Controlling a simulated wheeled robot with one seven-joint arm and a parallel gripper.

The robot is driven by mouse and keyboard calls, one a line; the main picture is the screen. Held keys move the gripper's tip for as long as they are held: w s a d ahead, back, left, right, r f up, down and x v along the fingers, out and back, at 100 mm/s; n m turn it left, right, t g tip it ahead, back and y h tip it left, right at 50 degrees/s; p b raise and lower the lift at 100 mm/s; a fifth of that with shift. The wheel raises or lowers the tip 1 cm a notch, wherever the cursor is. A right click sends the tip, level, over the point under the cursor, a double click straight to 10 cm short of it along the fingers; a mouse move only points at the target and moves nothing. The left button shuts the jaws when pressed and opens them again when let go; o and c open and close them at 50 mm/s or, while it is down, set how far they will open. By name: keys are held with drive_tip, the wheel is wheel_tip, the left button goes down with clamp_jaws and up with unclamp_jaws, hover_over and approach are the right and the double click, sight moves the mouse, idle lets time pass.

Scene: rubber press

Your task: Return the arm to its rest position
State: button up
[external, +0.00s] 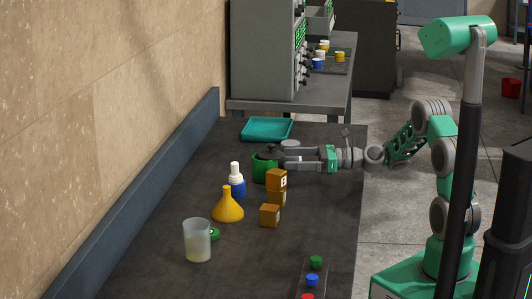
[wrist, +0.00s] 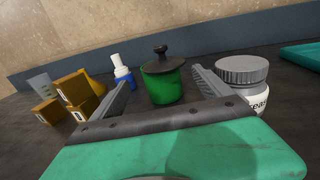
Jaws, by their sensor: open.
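My gripper (external: 284,156) reaches left over the dark bench in the external view, with its arm coming in from the right. Its two fingers are apart in the wrist view, with nothing held between them. A green pot (wrist: 162,86) with a black knobbed lid stands upright just beyond the fingertips, between them in the picture. The pot (external: 263,170) is close to the fingertips in the external view; I cannot tell whether they touch. A white jar (wrist: 243,84) with a grey ribbed lid stands just right of the right finger.
Orange blocks (external: 276,181), a blue-and-white bottle (external: 236,182), a yellow funnel (external: 227,206) and a translucent beaker (external: 197,240) stand nearer the camera on the bench (external: 335,215). A teal tray (external: 266,129) lies behind the pot. A wall borders the left side.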

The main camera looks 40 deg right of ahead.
drive_tip(key=shift+s+d, duration=0.3)
drive_tip(key=shift+d, duration=0.05)
